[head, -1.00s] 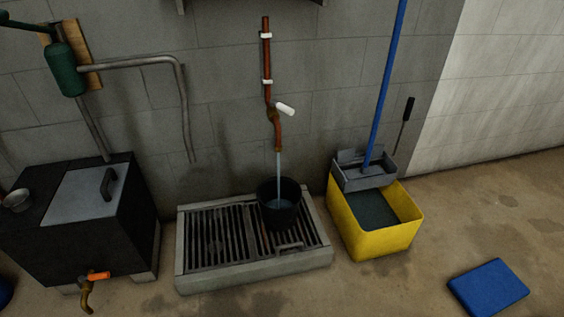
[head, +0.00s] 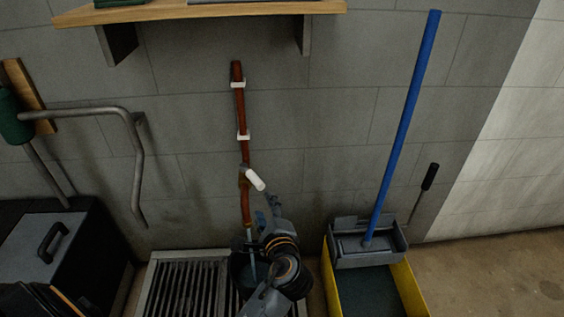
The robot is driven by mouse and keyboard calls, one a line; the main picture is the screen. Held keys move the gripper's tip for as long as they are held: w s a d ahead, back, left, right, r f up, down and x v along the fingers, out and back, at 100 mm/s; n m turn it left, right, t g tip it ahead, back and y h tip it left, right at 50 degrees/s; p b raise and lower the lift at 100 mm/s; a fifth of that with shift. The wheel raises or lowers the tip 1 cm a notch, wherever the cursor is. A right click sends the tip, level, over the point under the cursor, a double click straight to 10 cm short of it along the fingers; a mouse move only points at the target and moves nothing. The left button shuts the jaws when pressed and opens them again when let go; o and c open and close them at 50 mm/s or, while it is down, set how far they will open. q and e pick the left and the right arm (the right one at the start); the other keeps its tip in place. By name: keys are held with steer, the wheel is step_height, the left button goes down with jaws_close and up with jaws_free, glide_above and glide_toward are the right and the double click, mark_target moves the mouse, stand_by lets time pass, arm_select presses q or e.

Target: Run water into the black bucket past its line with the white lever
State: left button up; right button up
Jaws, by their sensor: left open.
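The white lever (head: 254,180) sits on the brass valve of a copper pipe (head: 241,110) on the wall and points down to the right. A thin stream of water runs from the spout (head: 247,222) into the black bucket (head: 238,276) on the floor grate. My arm covers much of the bucket. Some water shows inside, but I cannot make out the line. My left gripper (head: 272,208) is open, just below and right of the lever. I see nothing held in it.
The grate (head: 180,285) lies under the bucket. A yellow mop bucket (head: 405,285) with a grey wringer and blue handle (head: 410,115) stands to the right. A wooden shelf (head: 200,12) is above. A dark box (head: 50,245) and bent grey pipe (head: 137,165) are left.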

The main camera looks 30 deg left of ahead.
mark_target(256, 180)
arm_select(q)
steer(key=x, duration=0.4)
steer(key=b+x, duration=0.1)
steer(key=x, duration=0.7)
steer(key=shift+a+r+b, duration=0.2)
steer(key=shift+r+b, duration=0.15)
steer(key=shift+r, duration=0.05)
steer(key=shift+x, duration=0.8)
arm_select(e)
steer(key=shift+t, duration=0.3)
steer(key=w+r, duration=0.2)
steer(key=r, duration=0.1)
steer(key=w+r, duration=0.1)
steer(key=shift+w+a+r, duration=0.3)
arm_select(q)
steer(key=shift+c, duration=0.2)
jaws_close()
